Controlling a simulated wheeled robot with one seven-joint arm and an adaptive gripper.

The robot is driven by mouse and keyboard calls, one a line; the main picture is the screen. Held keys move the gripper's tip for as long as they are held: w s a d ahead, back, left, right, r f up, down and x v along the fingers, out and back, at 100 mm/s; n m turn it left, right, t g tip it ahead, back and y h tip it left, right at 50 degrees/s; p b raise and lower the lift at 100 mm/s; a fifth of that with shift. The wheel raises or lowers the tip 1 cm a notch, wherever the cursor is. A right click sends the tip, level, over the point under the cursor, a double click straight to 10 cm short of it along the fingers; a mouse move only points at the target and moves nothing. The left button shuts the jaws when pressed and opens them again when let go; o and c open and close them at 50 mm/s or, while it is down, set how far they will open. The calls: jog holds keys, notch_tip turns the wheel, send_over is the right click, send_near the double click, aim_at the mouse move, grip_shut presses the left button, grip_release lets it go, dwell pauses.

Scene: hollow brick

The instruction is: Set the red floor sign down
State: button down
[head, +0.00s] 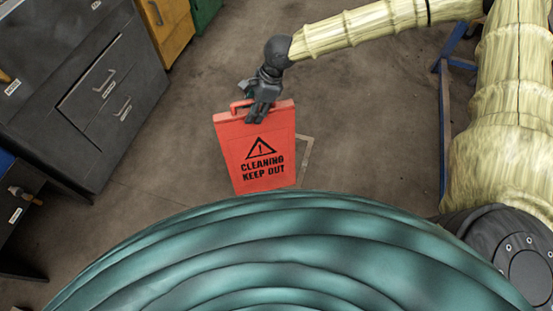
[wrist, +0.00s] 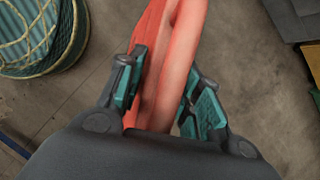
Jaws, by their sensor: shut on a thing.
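The red floor sign (head: 255,150) reads "CLEANING KEEP OUT" under a black warning triangle. It hangs nearly upright from my gripper (head: 262,110) in the head view. My gripper is shut on the sign's top edge, just right of its handle. In the wrist view the sign's red top (wrist: 165,75) runs between the two fingers of my gripper (wrist: 165,90). Whether the sign's lower edge touches the floor cannot be told.
A pale square outline (head: 304,158) marks the floor, partly behind the sign. Dark drawer cabinets (head: 75,85) stand at the left, with a yellow cabinet (head: 168,22) behind them. A blue metal frame (head: 443,110) stands at the right. Grey floor (head: 370,140) lies clear between.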

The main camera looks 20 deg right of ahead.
jog(key=w+f+m+t+h+b, duration=0.1)
jog(key=f+m+h+b, duration=0.1)
jog(key=f+m+b, duration=0.3)
jog(key=w+d+f+m+t+h+b, duration=0.1)
jog(key=f+m+h+b, duration=0.1)
jog(key=f+m+b, duration=0.4)
jog(key=w+d+f+m+t+h+b, duration=0.1)
jog(key=f+m+h+b, duration=0.2)
jog(key=m+b, duration=0.6)
jog(key=shift+w+d+f+m+t+b, duration=0.1)
jog(key=shift+w+f+m+t+b, duration=0.1)
jog(key=shift+f+m, duration=0.6)
jog(key=shift+w+f+m+t+b, duration=0.2)
jog(key=shift+f+m, duration=0.15)
jog(key=shift+m, duration=0.85)
jog(key=s+d+p, duration=0.3)
jog(key=d, duration=0.3)
jog(key=w+d+f+b, duration=0.2)
jog(key=w, duration=0.5)
jog(key=w+d+f+b, duration=0.2)
jog(key=w+f+b, duration=0.1)
jog(key=w, duration=0.5)
jog(key=shift+w+b, duration=0.25)
jog(key=shift+b, duration=0.1)
jog(key=shift+d, duration=0.1)
